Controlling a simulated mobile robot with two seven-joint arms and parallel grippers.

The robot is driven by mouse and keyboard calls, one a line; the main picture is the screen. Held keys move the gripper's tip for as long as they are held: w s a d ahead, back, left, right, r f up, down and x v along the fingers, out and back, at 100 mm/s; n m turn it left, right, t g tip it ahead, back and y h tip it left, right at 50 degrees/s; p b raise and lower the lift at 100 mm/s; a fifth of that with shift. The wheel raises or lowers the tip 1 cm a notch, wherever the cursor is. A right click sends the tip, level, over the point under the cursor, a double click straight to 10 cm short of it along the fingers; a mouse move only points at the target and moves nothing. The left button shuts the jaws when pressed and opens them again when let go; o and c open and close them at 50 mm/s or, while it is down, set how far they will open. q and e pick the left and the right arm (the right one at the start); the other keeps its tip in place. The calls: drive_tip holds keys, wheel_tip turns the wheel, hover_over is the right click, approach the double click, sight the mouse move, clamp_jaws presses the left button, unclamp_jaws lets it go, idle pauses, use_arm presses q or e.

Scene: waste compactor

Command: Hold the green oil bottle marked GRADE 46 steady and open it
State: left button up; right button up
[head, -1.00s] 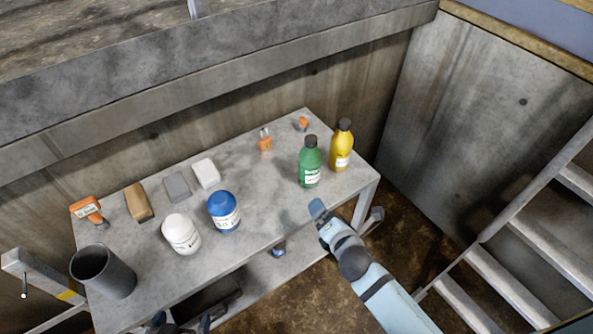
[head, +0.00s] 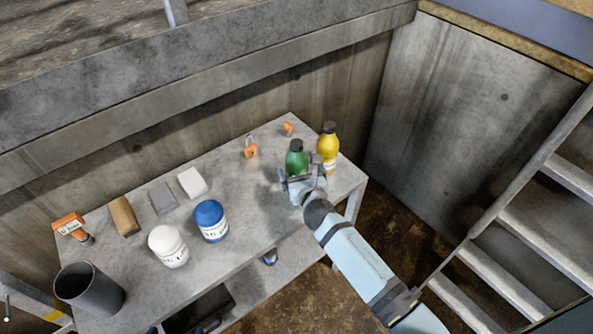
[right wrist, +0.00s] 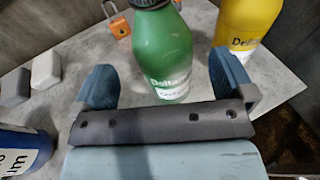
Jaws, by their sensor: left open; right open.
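The green oil bottle (head: 296,158) stands upright on the table with its dark cap on. In the right wrist view the green bottle (right wrist: 163,50) shows part of a white label; the grade cannot be read clearly. My right gripper (head: 300,173) is open around the bottle's lower body. In the right wrist view its two blue-grey fingers (right wrist: 165,82) stand on either side of the bottle, with visible gaps. The right arm hides the bottle's lower part in the head view.
A yellow bottle (head: 328,142) stands close to the right of the green one, near my right finger. An orange padlock (head: 251,150) lies behind. White (head: 168,247) and blue (head: 211,221) jars and a grey cup (head: 90,289) stand left on the table (head: 245,235).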

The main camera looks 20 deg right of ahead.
drive_tip(key=w, duration=0.2)
drive_tip(key=w+f, duration=0.1)
drive_tip(key=w, duration=0.2)
drive_tip(key=shift+w+d, duration=0.1)
drive_tip(key=shift+d, duration=0.1)
drive_tip(key=shift+c, duration=0.3)
drive_tip(key=c, duration=1.2)
drive_tip(key=shift+r, duration=0.55)
wheel_tip(320, 180, up, 19)
drive_tip(key=p, duration=0.3)
